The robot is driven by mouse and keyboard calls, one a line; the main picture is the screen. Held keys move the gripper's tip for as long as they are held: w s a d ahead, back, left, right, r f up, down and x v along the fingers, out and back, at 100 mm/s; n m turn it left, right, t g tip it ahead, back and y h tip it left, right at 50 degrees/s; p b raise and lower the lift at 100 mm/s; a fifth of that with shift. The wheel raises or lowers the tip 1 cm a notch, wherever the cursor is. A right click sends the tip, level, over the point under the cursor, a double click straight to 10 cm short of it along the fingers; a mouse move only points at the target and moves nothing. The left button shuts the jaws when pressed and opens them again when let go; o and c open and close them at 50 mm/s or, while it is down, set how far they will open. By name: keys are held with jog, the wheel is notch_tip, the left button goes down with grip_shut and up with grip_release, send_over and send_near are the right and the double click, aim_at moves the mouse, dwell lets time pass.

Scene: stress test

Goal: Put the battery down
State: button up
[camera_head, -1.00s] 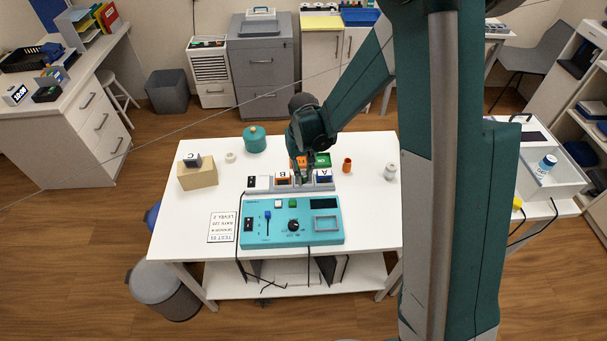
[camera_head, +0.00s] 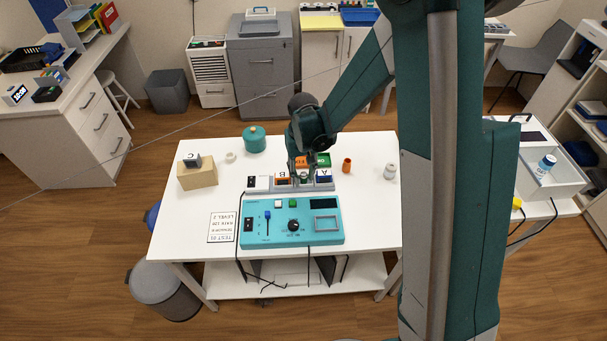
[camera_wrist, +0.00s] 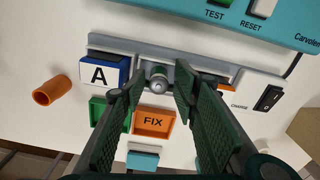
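The battery (camera_wrist: 158,80) shows end-on in the wrist view, with a round metallic end and a green side. It stands at the grey charger strip (camera_wrist: 215,63), between the blue A block (camera_wrist: 103,73) and the B block, which is mostly hidden behind a finger. My gripper (camera_wrist: 160,82) has its two dark green fingers apart, one on each side of the battery, with narrow gaps visible. Whether the battery is fully seated is hidden. In the head view my gripper (camera_head: 303,172) is low over the strip, and the battery is too small to make out clearly.
An orange cup (camera_head: 347,165) and a small whitish jar (camera_head: 390,171) stand to the right. A teal control box (camera_head: 270,222) is in front.

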aim_at(304, 174)
notch_tip(304, 174, up, 13)
jog(key=p, duration=0.1)
jog(key=shift+p, duration=0.3)
dwell(0.4)
dwell(0.5)
jog(key=shift+d, duration=0.1)
jog(key=s+d+r+m+t, duration=0.1)
jog(key=s+d+r+t, duration=0.1)
jog(key=s+d+r, duration=0.4)
jog(key=s+d+r+t, duration=0.1)
jog(key=s+d+r, duration=0.2)
jog(key=s+r, duration=0.35)
jog(key=s+d+r+t, duration=0.2)
jog(key=s+d+r, duration=0.1)
jog(key=s, duration=0.4)
jog(key=s+d+r+m+t, duration=0.1)
jog(key=s+d+r+t, duration=0.1)
jog(key=s+d, duration=0.3)
jog(key=shift+s+d+r, duration=0.2)
jog(key=shift+s+r, duration=0.45)
jog(key=shift+s, duration=0.25)
jog(key=shift+f, duration=0.1)
jog(key=shift+f+b, duration=0.75)
jog(key=shift+b, duration=0.1)
